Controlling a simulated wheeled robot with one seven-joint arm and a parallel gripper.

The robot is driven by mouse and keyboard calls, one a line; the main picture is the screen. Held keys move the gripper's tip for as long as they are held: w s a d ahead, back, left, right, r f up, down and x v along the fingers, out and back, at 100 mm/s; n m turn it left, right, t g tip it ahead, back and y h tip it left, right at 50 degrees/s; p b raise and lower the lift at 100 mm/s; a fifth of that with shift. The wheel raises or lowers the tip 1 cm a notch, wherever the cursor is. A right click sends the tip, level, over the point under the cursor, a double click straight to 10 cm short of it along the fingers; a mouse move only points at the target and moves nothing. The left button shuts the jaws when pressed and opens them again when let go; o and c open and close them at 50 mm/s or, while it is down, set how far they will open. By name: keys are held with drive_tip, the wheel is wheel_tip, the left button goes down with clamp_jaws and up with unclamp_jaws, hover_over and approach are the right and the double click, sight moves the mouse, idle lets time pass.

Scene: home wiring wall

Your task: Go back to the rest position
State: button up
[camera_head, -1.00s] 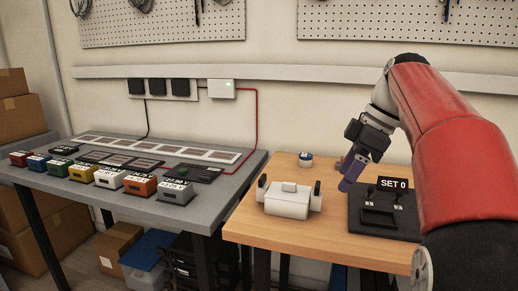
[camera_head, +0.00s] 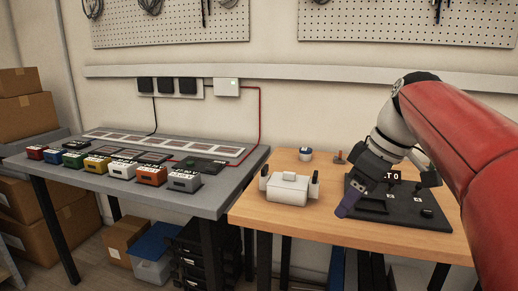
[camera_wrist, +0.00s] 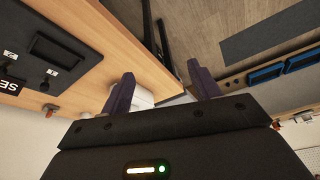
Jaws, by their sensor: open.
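My gripper (camera_head: 345,208) hangs over the front part of the wooden table (camera_head: 255,212), at the left edge of a black board marked SET 0 (camera_head: 400,216). In the wrist view its two purple fingers (camera_wrist: 163,92) stand apart with nothing held between them. Part of the white device is visible behind the fingers there. My red arm reaches in from the right and covers part of the board and its label.
A white device with dark side posts (camera_head: 288,189) stands left of my gripper. A small round blue-and-white item (camera_head: 306,154) sits behind it. The grey table (camera_head: 200,207) at left carries several coloured boxes and a row of panels. Cardboard boxes (camera_head: 28,120) are stacked far left.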

drive_tip(key=s+a+f+m+t+h, duration=0.2)
drive_tip(key=s+f+m, duration=0.8)
drive_tip(key=s+f, duration=0.6)
drive_tip(key=shift+a+f+t+h, duration=0.15)
drive_tip(key=shift+f+t+h, duration=0.45)
drive_tip(key=shift+f+h, duration=0.1)
